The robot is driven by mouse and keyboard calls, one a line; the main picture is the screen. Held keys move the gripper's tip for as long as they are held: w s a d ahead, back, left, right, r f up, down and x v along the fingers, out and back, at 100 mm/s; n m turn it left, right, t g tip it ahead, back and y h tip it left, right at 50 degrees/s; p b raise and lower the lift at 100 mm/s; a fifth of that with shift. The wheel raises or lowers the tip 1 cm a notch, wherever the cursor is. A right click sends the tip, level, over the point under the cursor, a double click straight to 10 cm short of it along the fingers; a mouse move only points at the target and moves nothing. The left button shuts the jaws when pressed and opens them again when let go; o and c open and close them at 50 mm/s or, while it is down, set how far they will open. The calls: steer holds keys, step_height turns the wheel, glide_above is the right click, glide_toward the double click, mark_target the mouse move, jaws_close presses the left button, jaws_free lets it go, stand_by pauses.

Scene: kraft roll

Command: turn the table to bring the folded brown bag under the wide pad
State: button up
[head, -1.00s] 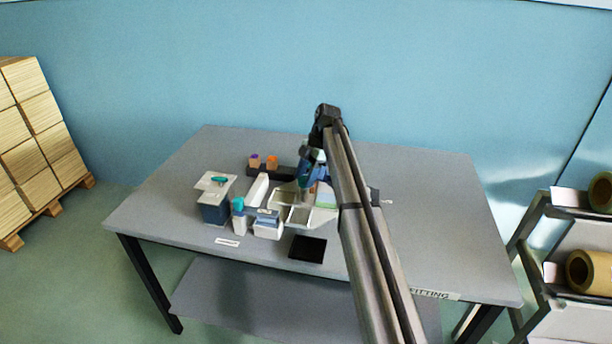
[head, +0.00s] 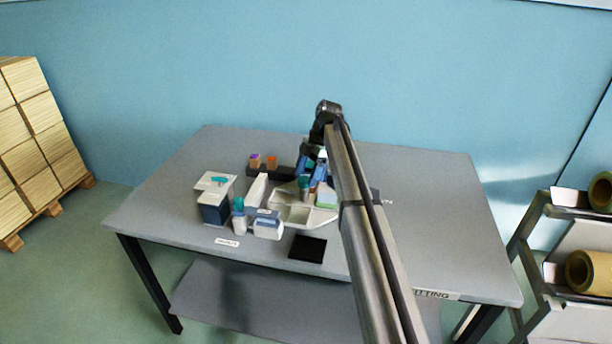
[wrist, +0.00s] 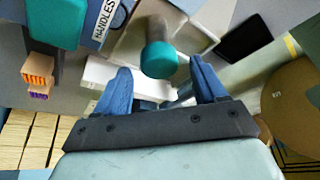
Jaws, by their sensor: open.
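A white compartmented tray (head: 296,214), which looks like the turning table, sits mid-table under my gripper (head: 311,178). A teal-capped post (head: 306,184) stands at the tray; in the wrist view the teal cap (wrist: 159,60) lies between my fingertips (wrist: 161,68). The blue fingers are spread, with gaps on both sides of the cap. I cannot make out the folded brown bag; my arm hides part of the tray's right side. I cannot tell which part is the wide pad.
Another teal-topped post (head: 238,204) and a blue-and-white box (head: 267,224) stand close left of the tray. A black mat (head: 307,249) lies in front. The grey table (head: 430,205) is clear at right.

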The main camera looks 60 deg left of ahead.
steer(key=v, duration=1.2)
steer(key=shift+w+r, duration=0.2)
steer(key=shift+r, duration=0.15)
